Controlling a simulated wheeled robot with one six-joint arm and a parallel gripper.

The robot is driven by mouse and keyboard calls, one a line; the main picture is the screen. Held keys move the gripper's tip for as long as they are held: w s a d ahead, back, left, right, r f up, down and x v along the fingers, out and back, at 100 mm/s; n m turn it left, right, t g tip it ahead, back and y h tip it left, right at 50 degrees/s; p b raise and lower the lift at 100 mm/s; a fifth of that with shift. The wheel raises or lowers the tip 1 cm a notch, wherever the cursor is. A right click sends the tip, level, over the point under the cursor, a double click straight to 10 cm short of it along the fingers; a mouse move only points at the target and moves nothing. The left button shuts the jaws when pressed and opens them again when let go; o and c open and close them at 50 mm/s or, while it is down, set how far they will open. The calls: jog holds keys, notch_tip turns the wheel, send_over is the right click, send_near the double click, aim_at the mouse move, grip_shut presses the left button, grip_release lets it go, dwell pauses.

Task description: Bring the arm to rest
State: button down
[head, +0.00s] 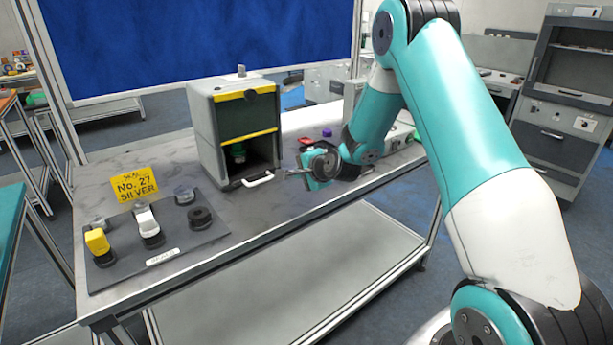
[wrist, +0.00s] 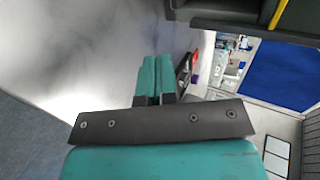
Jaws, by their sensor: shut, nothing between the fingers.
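My arm reaches in from the right in the head view and bends down over the workbench (head: 300,198). My gripper (head: 299,172) is just right of the open-fronted dark box, above the bench top. In the wrist view, the two teal fingers of my gripper (wrist: 157,72) lie side by side, shut with nothing between them. The bench top also shows in the wrist view (wrist: 90,60).
The grey box (head: 207,135) has yellow strips, a white handle and a green item inside. Small red and purple items lie behind my gripper.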

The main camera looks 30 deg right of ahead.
jog(key=shift+v, duration=1.55)
jog(key=s+a+r+n+g+y, duration=0.25)
jog(key=s+a+r+n, duration=0.25)
jog(key=s+a+n, duration=0.4)
jog(key=s+a+r+n+g+y, duration=0.2)
jog(key=s+a+r+n+g, duration=0.4)
jog(key=a, duration=0.5)
jog(key=s+a+r+n+g, duration=0.1)
jog(key=s+n, duration=0.3)
jog(key=s, duration=0.6)
jog(key=s+a+r+n+g+h, duration=0.1)
jog(key=s+n, duration=0.4)
jog(key=s, duration=0.6)
jog(key=shift+a+g, duration=0.75)
jog(key=shift+a, duration=0.15)
jog(key=shift+r, duration=0.2)
